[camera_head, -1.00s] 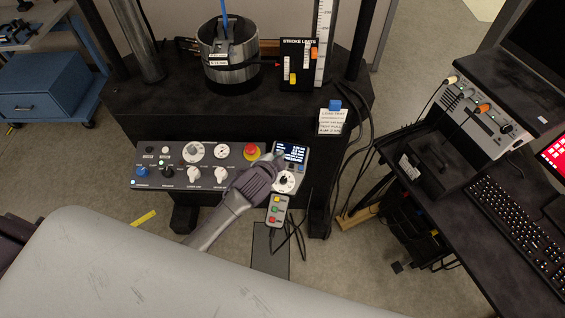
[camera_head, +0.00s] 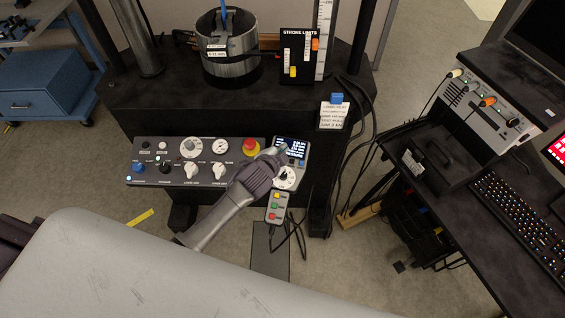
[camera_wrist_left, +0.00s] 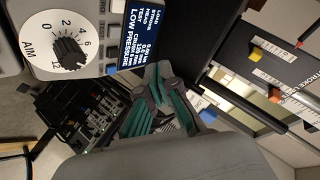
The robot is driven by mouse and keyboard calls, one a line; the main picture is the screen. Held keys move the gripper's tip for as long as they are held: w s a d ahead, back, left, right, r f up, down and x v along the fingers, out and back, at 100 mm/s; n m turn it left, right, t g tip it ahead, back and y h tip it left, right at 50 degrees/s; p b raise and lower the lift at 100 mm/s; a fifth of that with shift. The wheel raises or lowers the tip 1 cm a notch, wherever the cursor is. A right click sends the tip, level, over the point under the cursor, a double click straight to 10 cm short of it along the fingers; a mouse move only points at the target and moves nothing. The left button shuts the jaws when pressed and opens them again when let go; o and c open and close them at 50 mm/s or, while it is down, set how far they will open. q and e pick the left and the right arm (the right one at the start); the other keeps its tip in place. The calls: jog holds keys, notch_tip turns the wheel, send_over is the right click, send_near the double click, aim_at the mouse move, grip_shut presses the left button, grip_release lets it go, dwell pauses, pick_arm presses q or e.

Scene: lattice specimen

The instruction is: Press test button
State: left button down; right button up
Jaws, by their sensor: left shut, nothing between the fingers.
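The display unit on the control panel has a blue screen (camera_head: 290,147) and a white dial with a black knob (camera_wrist_left: 68,48). A column of small buttons, one of them blue (camera_wrist_left: 111,70), runs between dial and screen in the left wrist view. I cannot read which is the test button. My left gripper (camera_head: 282,153) is shut and empty, in front of the display unit, partly covering the screen and dial in the head view. Its teal-lined fingers (camera_wrist_left: 157,74) show closed below the screen's lower end in the wrist view. I cannot tell whether the tips touch anything. My right gripper is out of view.
A pendant with coloured buttons (camera_head: 277,207) hangs below. The dark test frame (camera_head: 150,100) stands behind. Cables hang at the right.

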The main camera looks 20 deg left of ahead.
pick_arm(q)
jog(key=b, duration=0.4)
send_near(290, 148)
jog(key=x, duration=0.2)
jog(key=shift+w+a+f, duration=0.15)
jog(key=shift+w+f, duration=0.05)
jog(key=shift+w, duration=0.05)
jog(key=shift+w+f, duration=0.15)
jog(key=shift+f, duration=0.15)
dwell(0.6)
jog(key=shift+w+a+f+b, duration=0.1)
jog(key=shift+f+b, duration=0.25)
